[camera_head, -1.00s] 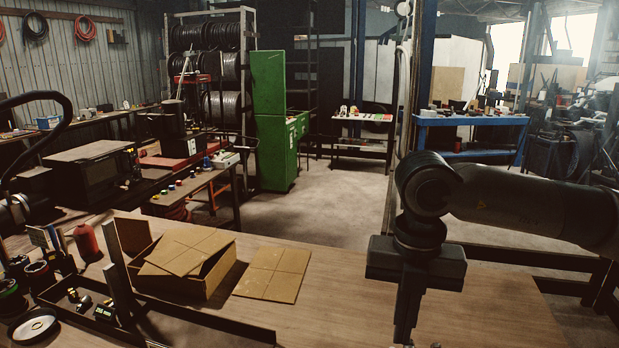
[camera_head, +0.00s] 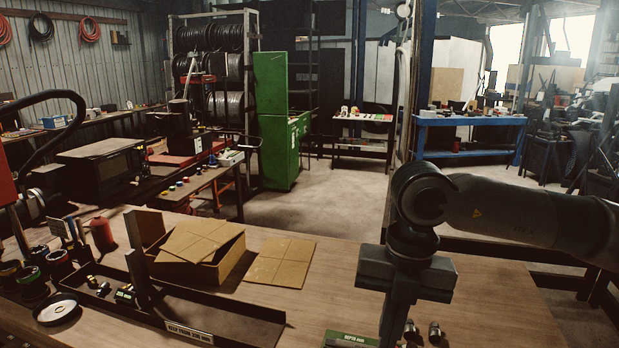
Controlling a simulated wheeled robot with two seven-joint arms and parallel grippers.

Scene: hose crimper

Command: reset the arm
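My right arm comes in from the right, over the table (camera_head: 490,295). Its gripper (camera_head: 394,325) points down at the front of the table. The fingers look close together below the wide dark palm, and I see nothing between them. The tips run down to the bottom edge of the picture, so their very ends are hard to see. My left arm and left gripper are not in view.
Small metal fittings (camera_head: 435,332) and a green "DEPTH" label (camera_head: 350,340) lie beside the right gripper. A long dark tray (camera_head: 185,305), an open cardboard box (camera_head: 205,270) and a flat cardboard sheet (camera_head: 280,262) are further left. The table's right part is clear.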

